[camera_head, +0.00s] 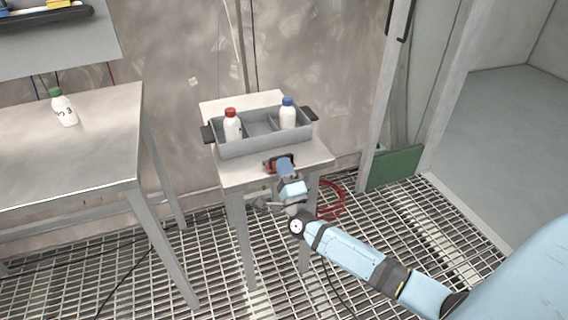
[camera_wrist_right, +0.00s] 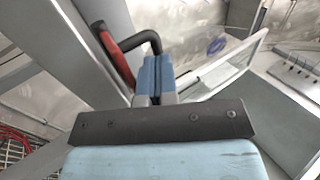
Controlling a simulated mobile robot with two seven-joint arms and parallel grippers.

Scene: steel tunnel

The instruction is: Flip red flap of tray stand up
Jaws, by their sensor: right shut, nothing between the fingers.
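The tray stand (camera_head: 233,175) is a small pale table against the wall, with a grey tray on top. The red flap (camera_head: 268,167) is at its front edge, mostly hidden behind my gripper. In the right wrist view the red flap (camera_wrist_right: 115,56) shows as a narrow red bar beside a dark bent piece. I cannot tell its exact angle. My right gripper (camera_head: 284,164) is at the stand's front edge, right by the flap. Its blue fingers (camera_wrist_right: 154,76) are shut with nothing between them. I cannot tell whether they touch the flap. My left gripper is not in view.
The grey tray (camera_head: 262,147) has dark side handles and holds a red-capped bottle (camera_head: 232,125) and a blue-capped bottle (camera_head: 288,113). A larger table (camera_head: 90,150) with a green-capped bottle (camera_head: 64,107) stands left. Grating floor lies in front.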

